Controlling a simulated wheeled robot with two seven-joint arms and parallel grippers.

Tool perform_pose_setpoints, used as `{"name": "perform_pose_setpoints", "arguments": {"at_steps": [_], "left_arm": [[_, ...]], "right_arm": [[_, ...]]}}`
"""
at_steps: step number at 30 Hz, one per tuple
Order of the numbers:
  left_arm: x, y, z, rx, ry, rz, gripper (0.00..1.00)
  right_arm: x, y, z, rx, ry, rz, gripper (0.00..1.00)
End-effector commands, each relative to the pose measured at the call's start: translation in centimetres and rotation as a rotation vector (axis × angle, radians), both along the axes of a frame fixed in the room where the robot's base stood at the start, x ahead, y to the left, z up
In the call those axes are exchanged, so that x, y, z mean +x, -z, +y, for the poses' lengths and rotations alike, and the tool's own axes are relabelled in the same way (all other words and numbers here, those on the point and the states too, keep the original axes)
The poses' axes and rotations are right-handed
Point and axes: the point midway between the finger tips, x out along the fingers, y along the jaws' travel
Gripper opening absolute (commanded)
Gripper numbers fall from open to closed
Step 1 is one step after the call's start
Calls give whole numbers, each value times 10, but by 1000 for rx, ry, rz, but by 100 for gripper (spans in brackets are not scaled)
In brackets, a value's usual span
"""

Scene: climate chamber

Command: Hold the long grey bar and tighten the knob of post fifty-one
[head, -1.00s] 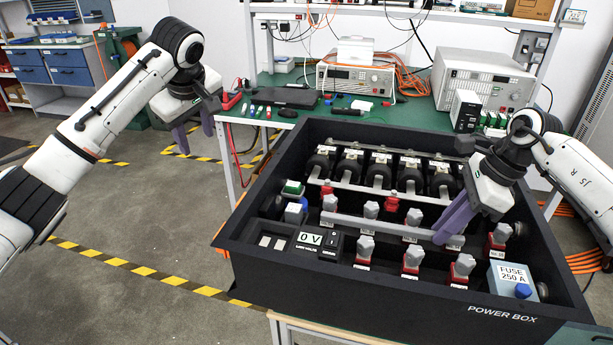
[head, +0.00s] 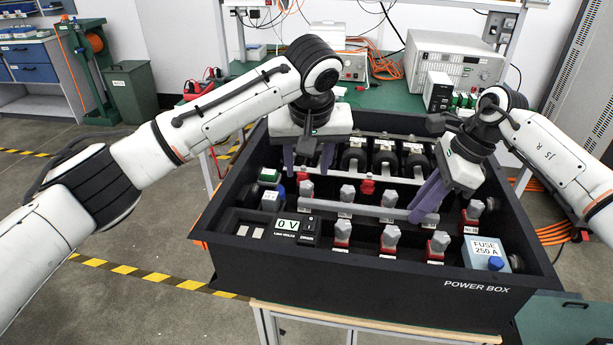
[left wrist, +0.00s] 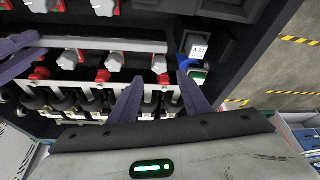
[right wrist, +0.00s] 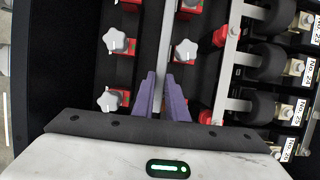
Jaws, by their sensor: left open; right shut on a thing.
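The long grey bar (head: 365,209) lies across the power box between two rows of grey knobs on red posts. My right gripper (head: 424,212) is shut on the bar near its right end; the bar also runs between its fingers in the right wrist view (right wrist: 161,45). My left gripper (head: 306,172) is open and empty, fingers pointing down over the box's back left part. A grey knob (head: 307,188) stands just in front of it and shows beyond its fingers in the left wrist view (left wrist: 160,64). I cannot read which post is number fifty-one.
Front-row knobs (head: 390,236) stand close to the bar. The power box's dark walls (head: 385,276) surround everything. A second thin bar and black cylinders lie behind.

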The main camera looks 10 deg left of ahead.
Motion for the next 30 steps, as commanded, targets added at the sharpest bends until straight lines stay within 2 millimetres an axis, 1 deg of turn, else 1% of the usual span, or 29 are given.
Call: {"name": "perform_pose_setpoints", "arguments": {"at_steps": [1,3,6,9,13,20,21,23,27,28,30], "left_arm": [[4,10,2,1,-2,2,43],[8,21,3,1,-3,2,43],[13,34,4,1,-3,1,43],[17,42,5,0,-2,0,43],[19,47,5,0,-2,-1,43],[19,47,5,-1,-1,-1,43],[19,47,5,-1,-1,-1,40],[19,47,5,-1,-1,-1,30],[19,47,5,-1,-2,0,6],[19,47,5,-1,-2,0,2],[19,47,5,-1,-2,0,2]], "right_arm": [[5,-4,-1,2,7,-17,0],[5,-4,-1,2,7,-17,0],[5,-4,-1,2,7,-17,0],[5,-4,-1,2,7,-17,0],[5,-4,-1,2,7,-17,0],[5,-4,-1,1,7,-17,0],[5,-4,-1,1,7,-17,0],[5,-4,-1,1,7,-17,0],[5,-4,-1,1,7,-17,0],[5,-4,-1,1,7,-17,0],[5,-4,-1,1,7,-17,0]]}}
